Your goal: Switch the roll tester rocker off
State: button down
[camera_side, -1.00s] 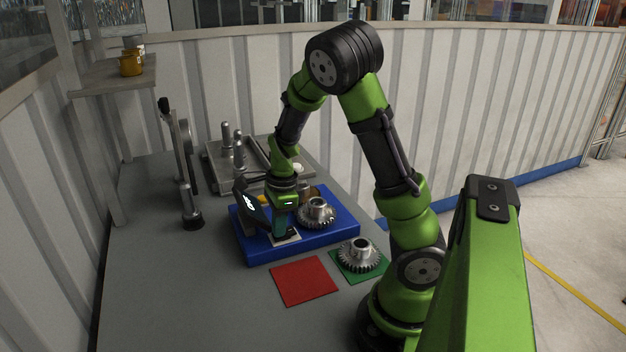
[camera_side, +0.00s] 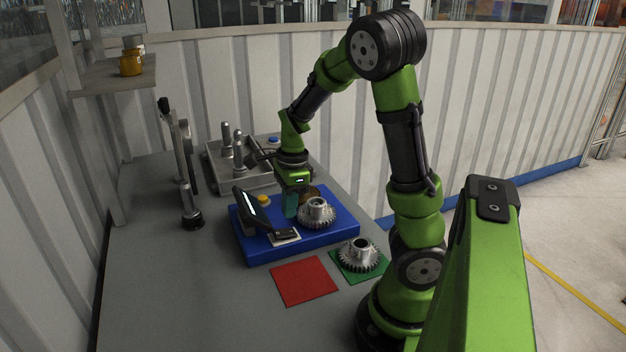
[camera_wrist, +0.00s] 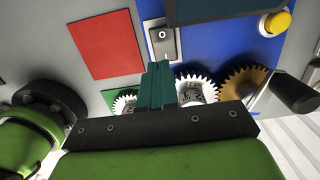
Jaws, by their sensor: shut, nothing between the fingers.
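The roll tester is a blue base (camera_side: 262,248) on the grey bench, with a tilted dark screen (camera_side: 250,208). In the side view the switch plate (camera_side: 287,238) lies in front of the screen. My gripper (camera_side: 291,213) is shut and empty, above the base on the far side of the switch plate. In the wrist view its teal fingertips (camera_wrist: 158,65) point at the rocker's near end. I cannot tell which way the rocker is tipped.
A steel gear (camera_side: 317,212) and a brass gear (camera_wrist: 240,80) sit on the base beside my fingers. A yellow button (camera_side: 264,199) is near the screen. Another steel gear (camera_side: 360,256) lies on a green mat; a red mat (camera_side: 304,281) is bare. A grey tray (camera_side: 240,180) stands behind.

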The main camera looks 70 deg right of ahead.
aim_at(279, 234)
notch_tip(279, 234, up, 9)
jog(key=s+d, duration=0.1)
jog(key=shift+d, duration=0.1)
dwell(0.3)
jog(key=shift+w+a+r+t, duration=0.1)
jog(key=shift+w+a+t, duration=0.2)
jog(key=shift+w+a, duration=0.3)
dwell(0.4)
jog(key=f, duration=0.4)
jog(key=w+a+f, duration=0.1)
jog(key=f, duration=0.9)
jog(key=shift+w+a, duration=0.25)
jog(key=shift+w, duration=0.05)
